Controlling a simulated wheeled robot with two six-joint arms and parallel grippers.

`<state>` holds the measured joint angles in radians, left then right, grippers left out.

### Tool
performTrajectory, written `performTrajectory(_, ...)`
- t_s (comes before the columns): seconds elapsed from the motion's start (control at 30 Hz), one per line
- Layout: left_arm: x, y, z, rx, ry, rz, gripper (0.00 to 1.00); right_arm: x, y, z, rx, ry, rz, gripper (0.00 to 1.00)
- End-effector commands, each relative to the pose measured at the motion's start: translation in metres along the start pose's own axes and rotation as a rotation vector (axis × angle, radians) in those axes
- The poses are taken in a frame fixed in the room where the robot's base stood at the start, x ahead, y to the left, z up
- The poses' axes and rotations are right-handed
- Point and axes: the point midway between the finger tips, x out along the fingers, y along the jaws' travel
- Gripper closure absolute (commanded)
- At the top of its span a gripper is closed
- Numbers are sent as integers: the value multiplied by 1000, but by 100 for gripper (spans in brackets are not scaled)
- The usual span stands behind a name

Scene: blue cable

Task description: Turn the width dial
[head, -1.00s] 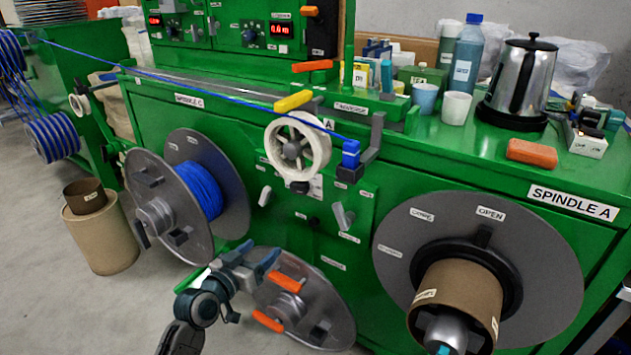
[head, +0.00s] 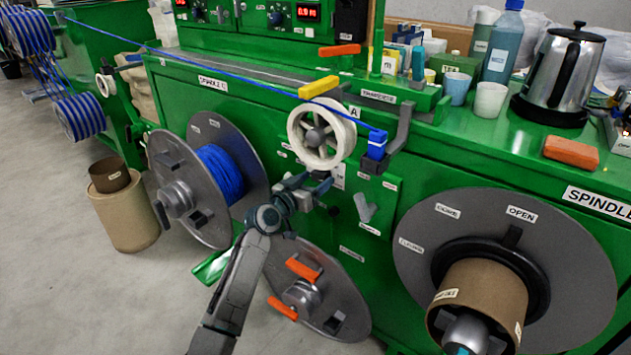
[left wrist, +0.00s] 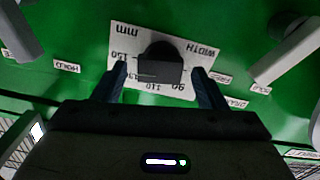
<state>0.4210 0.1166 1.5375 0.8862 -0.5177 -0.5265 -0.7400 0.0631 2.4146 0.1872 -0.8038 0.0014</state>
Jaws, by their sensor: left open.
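The width dial (left wrist: 160,66) is a dark knob on a white plate (left wrist: 128,48) marked WIDTH and mm, with numbers around it. In the left wrist view my left gripper (left wrist: 158,74) is open, with one finger on each side of the knob. Whether the fingers touch it I cannot tell. In the head view my left gripper (head: 312,186) is at the green panel just below the white handwheel (head: 321,135). It hides the knob there, and only part of the white plate (head: 338,179) shows. My right gripper is not in view.
A grey lever (head: 365,208) sits right of the dial. A blue cable reel (head: 220,172) stands to the left, and a grey disc with orange handles (head: 322,295) is below. A large spindle disc (head: 560,260) is at the right.

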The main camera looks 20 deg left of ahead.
Motion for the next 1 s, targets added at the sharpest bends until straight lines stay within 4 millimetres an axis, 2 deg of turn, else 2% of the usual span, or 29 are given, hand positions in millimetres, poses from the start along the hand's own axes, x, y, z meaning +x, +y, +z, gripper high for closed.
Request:
performTrajectory(0.1, 6, 0, 0, 0, 0, 0, 35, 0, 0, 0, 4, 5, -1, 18)
performTrajectory(0.37, 7, 0, 0, 1, 0, 0, 35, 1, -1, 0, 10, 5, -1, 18)
performTrajectory(0.6, 7, 0, 0, 1, 0, 0, 79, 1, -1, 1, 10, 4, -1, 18)
performTrajectory(1.0, 7, 0, -1, -76, -1, 1, 79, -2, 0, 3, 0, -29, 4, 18)
